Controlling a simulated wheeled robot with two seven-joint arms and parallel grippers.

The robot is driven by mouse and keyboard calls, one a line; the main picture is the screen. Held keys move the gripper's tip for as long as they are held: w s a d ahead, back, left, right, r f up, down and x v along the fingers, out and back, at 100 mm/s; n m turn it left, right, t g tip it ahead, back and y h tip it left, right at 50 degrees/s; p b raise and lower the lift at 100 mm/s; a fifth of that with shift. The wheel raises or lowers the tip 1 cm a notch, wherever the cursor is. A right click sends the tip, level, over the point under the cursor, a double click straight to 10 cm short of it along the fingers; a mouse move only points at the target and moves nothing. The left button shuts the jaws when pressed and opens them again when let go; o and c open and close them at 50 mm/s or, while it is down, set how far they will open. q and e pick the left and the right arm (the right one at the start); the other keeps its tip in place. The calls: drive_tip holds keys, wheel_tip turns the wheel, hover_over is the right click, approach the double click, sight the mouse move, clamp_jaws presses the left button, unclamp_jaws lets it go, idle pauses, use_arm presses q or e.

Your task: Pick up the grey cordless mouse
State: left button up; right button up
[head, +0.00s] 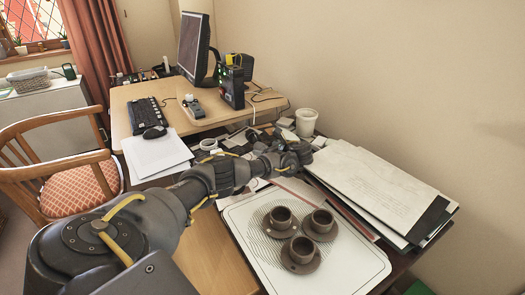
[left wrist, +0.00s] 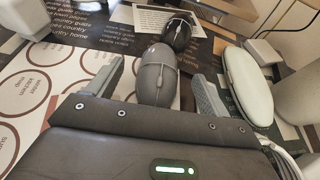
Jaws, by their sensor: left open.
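The grey cordless mouse (left wrist: 157,72) lies on a dark, printed surface in the left wrist view. My left gripper (left wrist: 156,78) is open, with one finger to each side of the mouse and a visible gap on both sides. The near end of the mouse is hidden behind the gripper body. In the head view my left gripper (head: 297,152) reaches over the cluttered part of the desk, and I cannot make out the grey mouse there. My right gripper is not in view.
A black mouse (left wrist: 178,31) lies just beyond the grey one. A pale oval object (left wrist: 247,86) lies close to the right finger. In the head view, a white tray (head: 238,213) with brown cups, a paper stack (head: 375,188) and a white cup (head: 306,122) surround the arm.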

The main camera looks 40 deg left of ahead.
sight(263, 146)
use_arm(q)
drive_tip(key=shift+x, duration=1)
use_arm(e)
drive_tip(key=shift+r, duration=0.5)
use_arm(q)
drive_tip(key=c, duration=1.1)
drive_tip(key=shift+r, duration=0.15)
